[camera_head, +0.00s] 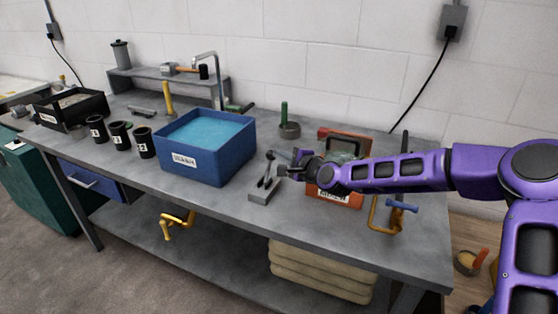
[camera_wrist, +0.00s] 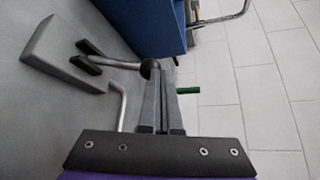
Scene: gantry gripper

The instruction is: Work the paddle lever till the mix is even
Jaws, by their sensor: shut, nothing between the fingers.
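The paddle lever is a metal rod with a dark ball knob on a small grey block (camera_head: 264,192) on the bench, right of the blue tub. In the wrist view the lever rod (camera_wrist: 112,64) runs from dark brackets on the block to its knob (camera_wrist: 149,67). My gripper (camera_head: 280,171) is shut and empty, just right of the lever. In the wrist view its fingertips (camera_wrist: 161,76) are at the knob; I cannot tell if they touch it. The blue tub (camera_head: 214,167) holds a light-blue, even-looking surface and has a white label.
An orange-red labelled box (camera_head: 334,196) stands close behind my gripper. A yellow bent handle with a blue bar (camera_head: 385,214) is at the right front. Black cups (camera_head: 120,136) stand left of the tub. A metal spout (camera_head: 213,76) rises behind the tub. Bare bench lies in front of the lever.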

